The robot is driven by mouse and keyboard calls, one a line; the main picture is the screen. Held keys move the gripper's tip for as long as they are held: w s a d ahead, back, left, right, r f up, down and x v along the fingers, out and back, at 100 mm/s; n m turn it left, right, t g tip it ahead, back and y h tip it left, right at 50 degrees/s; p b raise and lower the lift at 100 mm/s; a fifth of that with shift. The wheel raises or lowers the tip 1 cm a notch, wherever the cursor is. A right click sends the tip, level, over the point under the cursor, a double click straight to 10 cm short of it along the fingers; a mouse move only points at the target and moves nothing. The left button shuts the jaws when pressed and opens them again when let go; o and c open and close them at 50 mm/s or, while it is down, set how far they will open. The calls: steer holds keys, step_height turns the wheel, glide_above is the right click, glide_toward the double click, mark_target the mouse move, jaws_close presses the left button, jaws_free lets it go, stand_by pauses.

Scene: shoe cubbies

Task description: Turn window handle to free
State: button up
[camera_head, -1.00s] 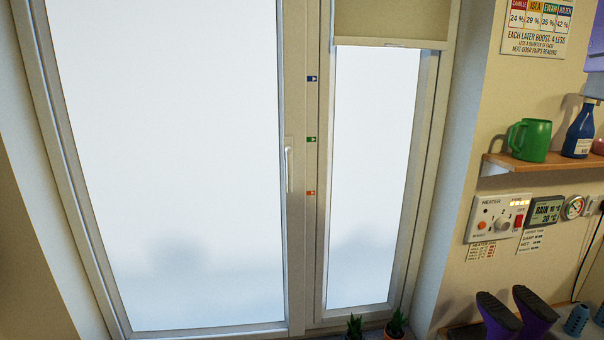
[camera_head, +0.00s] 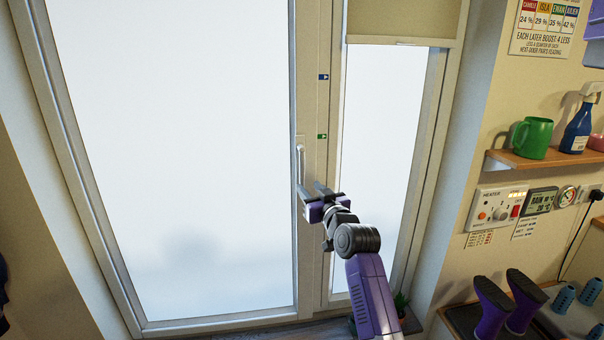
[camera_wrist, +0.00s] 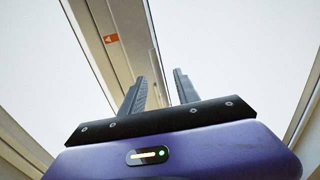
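The window handle (camera_head: 300,160) is a pale, slim lever on the frame post right of the large pane. It stands upright, its grip pointing down, in the head view. My gripper (camera_head: 314,190) is in front of the post by the handle's lower end; I cannot tell whether it touches. In the wrist view my gripper's two dark fingers (camera_wrist: 159,80) stand apart, with the frame behind them. A blue label (camera_head: 323,77) and a green label (camera_head: 322,136) are on the post. An orange label (camera_wrist: 111,38) shows in the wrist view.
A narrow pane (camera_head: 385,130) with a blind (camera_head: 405,20) is at the right. A shelf (camera_head: 545,160) holds a green mug (camera_head: 532,138) and a blue spray bottle (camera_head: 577,128). A heater panel (camera_head: 497,205) is below. Purple boots (camera_head: 505,305) stand lower right.

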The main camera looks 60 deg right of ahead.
mark_target(303, 176)
steer(key=shift+s+d+r+p+x, duration=0.1)
steer(key=shift+p+x, duration=0.15)
steer(key=shift+x, duration=1.1)
steer(key=shift+s+d+r+p+x, duration=0.1)
steer(key=shift+r+p+x, duration=0.1)
steer(key=shift+x, duration=1.2)
steer(key=shift+d+r+p+x, duration=0.1)
steer(key=shift+p+x, duration=0.15)
steer(key=shift+x, duration=1.1)
steer(key=shift+c, duration=0.2)
jaws_close()
